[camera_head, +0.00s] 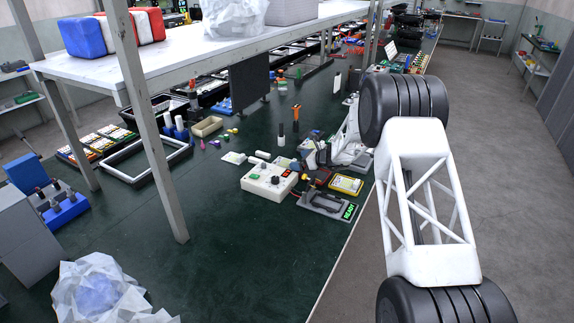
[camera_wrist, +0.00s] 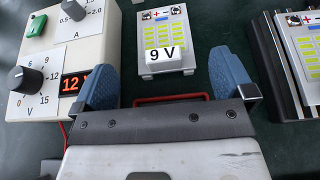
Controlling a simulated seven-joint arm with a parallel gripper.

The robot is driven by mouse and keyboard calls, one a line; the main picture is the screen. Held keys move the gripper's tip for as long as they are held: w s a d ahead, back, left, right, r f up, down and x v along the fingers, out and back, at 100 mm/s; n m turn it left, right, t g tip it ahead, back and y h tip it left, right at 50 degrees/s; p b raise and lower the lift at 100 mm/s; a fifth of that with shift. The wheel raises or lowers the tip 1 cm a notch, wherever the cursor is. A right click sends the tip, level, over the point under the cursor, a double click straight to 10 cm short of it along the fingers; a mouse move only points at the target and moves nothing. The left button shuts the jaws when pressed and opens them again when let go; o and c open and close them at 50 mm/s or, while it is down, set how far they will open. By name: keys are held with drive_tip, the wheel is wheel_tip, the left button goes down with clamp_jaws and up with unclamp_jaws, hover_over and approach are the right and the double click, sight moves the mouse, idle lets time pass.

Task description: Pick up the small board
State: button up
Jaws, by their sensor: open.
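The small board (camera_wrist: 162,28) lies in the upper middle of the wrist view. It is pale, with rows of yellow-green rectangles and red plus and blue minus marks at its far edge. A white block marked "9 V" (camera_wrist: 166,55) covers part of its near side. My gripper (camera_wrist: 165,72) is open, with one blue finger on each side and nothing between the tips. The board appears just ahead of the gap between the fingers, roughly in line with it. Height above the board is hard to tell. In the head view my gripper is small and partly hidden by my arm.
A white power supply (camera_wrist: 40,95) with knobs and a red "12" display stands close beside the left finger. A dark housing (camera_wrist: 265,55) holding a similar board (camera_wrist: 305,50) is at right. A shelf with metal posts (camera_head: 160,140) stands over the green table (camera_head: 240,255).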

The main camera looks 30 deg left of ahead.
drive_tip(key=shift+f+x, duration=0.2)
drive_tip(key=shift+x, duration=2.3)
drive_tip(key=shift+w, duration=0.1)
drive_tip(key=shift+c, duration=0.3)
drive_tip(key=c, duration=0.8)
drive_tip(key=shift+r, duration=0.15)
drive_tip(key=shift+r, duration=4.95)
